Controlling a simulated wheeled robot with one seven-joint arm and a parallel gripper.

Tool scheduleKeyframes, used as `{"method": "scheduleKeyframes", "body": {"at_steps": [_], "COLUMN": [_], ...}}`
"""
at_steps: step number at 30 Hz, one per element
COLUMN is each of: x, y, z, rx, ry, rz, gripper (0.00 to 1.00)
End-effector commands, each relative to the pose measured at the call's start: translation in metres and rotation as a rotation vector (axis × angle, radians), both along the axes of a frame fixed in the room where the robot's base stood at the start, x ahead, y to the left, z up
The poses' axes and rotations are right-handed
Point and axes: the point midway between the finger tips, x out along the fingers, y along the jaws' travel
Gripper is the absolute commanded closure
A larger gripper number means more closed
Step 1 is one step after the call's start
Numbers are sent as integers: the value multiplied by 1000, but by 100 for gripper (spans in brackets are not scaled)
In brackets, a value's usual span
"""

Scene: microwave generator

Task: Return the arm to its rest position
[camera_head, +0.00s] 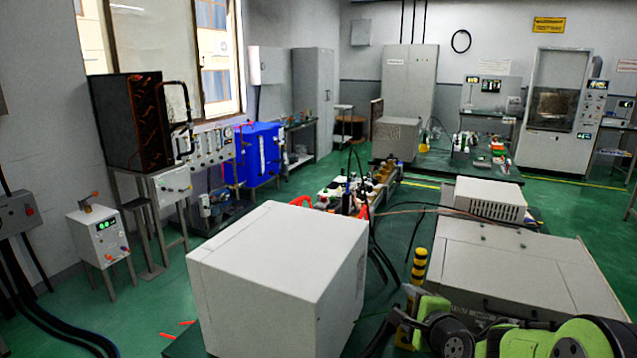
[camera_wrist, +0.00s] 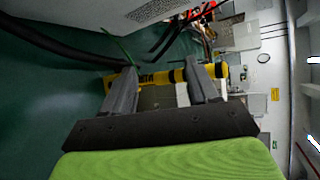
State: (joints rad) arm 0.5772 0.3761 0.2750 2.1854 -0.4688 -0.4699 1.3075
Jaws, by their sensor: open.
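My gripper (camera_wrist: 160,90) shows in the wrist view with its two grey fingers spread apart and nothing between them. I cannot tell how far the fingers are from the post. My green and black arm (camera_head: 520,335) shows at the bottom right of the head view, low beside the grey cabinet. The gripper's fingers cannot be made out in the head view.
A large white box (camera_head: 270,275) stands at front centre. A grey sloped cabinet (camera_head: 515,270) is at the right, with a white vented unit (camera_head: 490,198) behind it. Black cables (camera_head: 385,262) hang between them. Green floor (camera_head: 150,310) is open at the left.

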Motion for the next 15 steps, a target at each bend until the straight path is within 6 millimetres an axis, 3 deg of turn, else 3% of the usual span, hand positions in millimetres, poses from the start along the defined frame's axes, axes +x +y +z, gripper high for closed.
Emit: {"method": "scheduleKeyframes", "body": {"at_steps": [1, 6, 12, 15], "x": [-19, -101, -221, -277], "y": [20, 54, 58, 52], "z": [20, 54, 84, 89], "rx": [-173, -711, -1173, -1306], "ry": [32, 167, 300, 343], "rz": [97, 405, 747, 906], "gripper": [41, 41, 41, 41]}}
